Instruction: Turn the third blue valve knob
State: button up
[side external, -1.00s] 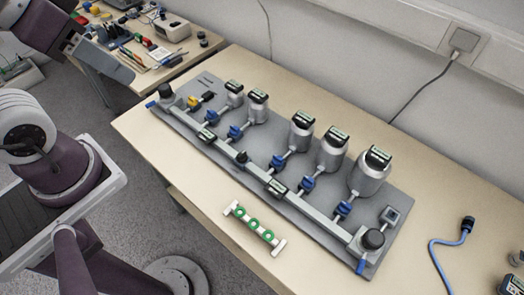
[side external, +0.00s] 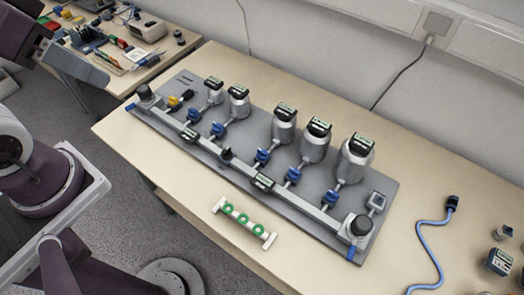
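Several blue valve knobs stand in a row on a grey manifold panel (side external: 345,225) on the bench. Each sits on a short branch between the long front pipe and a silver canister with a dark-topped gauge. Counted from either end of the row, the third blue knob (side external: 262,157) is in the middle, before the middle canister (side external: 284,128). To its left are two blue knobs (side external: 194,115) (side external: 217,129); to its right are two more (side external: 293,175) (side external: 330,197). My arm shows at the left; my gripper's fingers are not visible. Nothing touches the knobs.
A white holder with green rings (side external: 242,223) lies before the panel. A black knob (side external: 226,154) and a yellow handle (side external: 174,101) are on the panel. A blue cable (side external: 432,250) lies at right. A second bench (side external: 130,75) with tools is back left.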

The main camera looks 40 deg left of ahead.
jog(key=shift+o, duration=1.3)
jog(key=w+d+n+g+h, duration=0.2)
jog(key=w+d+n, duration=0.2)
jog(key=w, duration=0.3)
jog(key=shift+d+f+h, duration=0.2)
jog(key=shift+d+h, duration=0.1)
jog(key=n+g+y, duration=0.3)
jog(key=n+g, duration=0.1)
jog(key=n, duration=1)
send_over(264, 152)
notch_tip(264, 152, down, 28)
jog(key=shift+r, duration=0.25)
notch_tip(264, 152, down, 7)
jog(key=shift+a+r, duration=0.1)
jog(key=shift+f, duration=0.4)
